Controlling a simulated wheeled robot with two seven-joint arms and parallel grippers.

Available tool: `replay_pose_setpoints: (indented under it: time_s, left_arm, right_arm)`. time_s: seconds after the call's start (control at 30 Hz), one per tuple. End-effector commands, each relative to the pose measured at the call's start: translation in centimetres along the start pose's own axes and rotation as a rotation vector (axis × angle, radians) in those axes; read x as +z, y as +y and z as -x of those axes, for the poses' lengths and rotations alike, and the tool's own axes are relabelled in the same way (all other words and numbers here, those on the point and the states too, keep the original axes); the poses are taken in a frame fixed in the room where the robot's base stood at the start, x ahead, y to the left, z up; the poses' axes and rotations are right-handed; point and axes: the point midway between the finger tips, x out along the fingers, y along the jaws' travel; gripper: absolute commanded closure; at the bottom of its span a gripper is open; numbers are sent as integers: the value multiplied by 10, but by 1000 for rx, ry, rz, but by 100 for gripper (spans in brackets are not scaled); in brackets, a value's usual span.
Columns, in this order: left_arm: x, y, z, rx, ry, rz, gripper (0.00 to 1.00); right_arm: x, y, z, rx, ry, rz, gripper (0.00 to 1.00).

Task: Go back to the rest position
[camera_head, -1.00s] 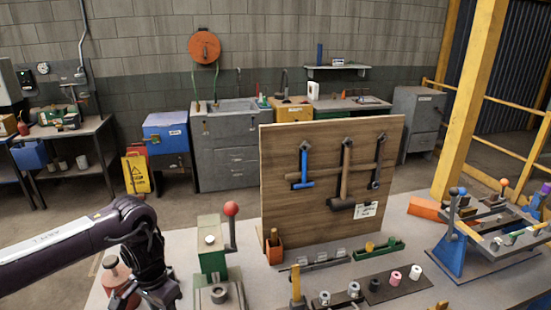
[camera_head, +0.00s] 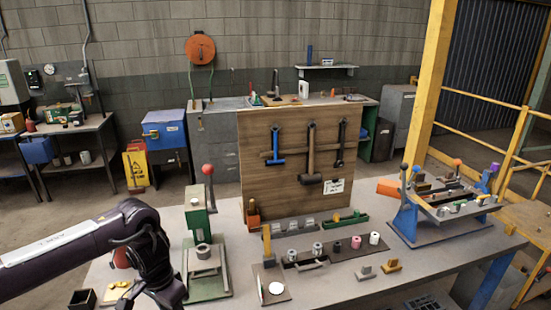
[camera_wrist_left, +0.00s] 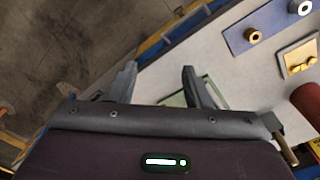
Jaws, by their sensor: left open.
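My left arm comes in from the left in the head view, with its dark wrist over the left front of the workbench (camera_head: 330,285). Its fingers are cut off at the bottom of that view. In the left wrist view my left gripper (camera_wrist_left: 160,82) shows two dark fingers spread apart with nothing between them. A pale corner of the bench and the floor lie beyond the fingertips. My right gripper is not in either view.
A green press (camera_head: 200,225) with a red-knobbed lever stands just right of my left wrist. A wooden tool board (camera_head: 258,180) with hanging hammers stands behind. A blue fixture (camera_head: 405,218) is at the right. Small parts and trays cover the bench middle.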

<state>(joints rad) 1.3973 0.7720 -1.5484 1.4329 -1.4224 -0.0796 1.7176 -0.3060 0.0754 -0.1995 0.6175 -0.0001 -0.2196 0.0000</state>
Motion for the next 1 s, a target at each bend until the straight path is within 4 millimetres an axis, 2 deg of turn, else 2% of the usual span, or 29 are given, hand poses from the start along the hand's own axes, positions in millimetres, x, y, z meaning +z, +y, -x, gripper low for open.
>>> replay_pose_setpoints:
  time_s: [0.27,0.47,0.57,0.7,0.8,0.87,0.93,1.0]
  left_arm:
    - [-29,29,-40,89,86,-78,55]
    - [-59,61,-83,184,197,-145,55]
    - [-74,80,-113,237,272,-169,55]
    - [-94,109,-170,308,411,-172,55]
    - [-98,120,-216,328,503,-138,55]
    - [-94,123,-245,326,543,-108,55]
    - [-82,125,-283,310,575,-63,55]
    - [-59,125,-329,281,589,-6,55]
  right_arm:
    - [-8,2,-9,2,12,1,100]
    - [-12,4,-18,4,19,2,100]
    - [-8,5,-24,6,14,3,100]
    - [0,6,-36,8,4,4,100]
    - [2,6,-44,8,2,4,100]
    - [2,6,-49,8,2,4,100]
    - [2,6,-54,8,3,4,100]
    - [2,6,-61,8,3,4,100]
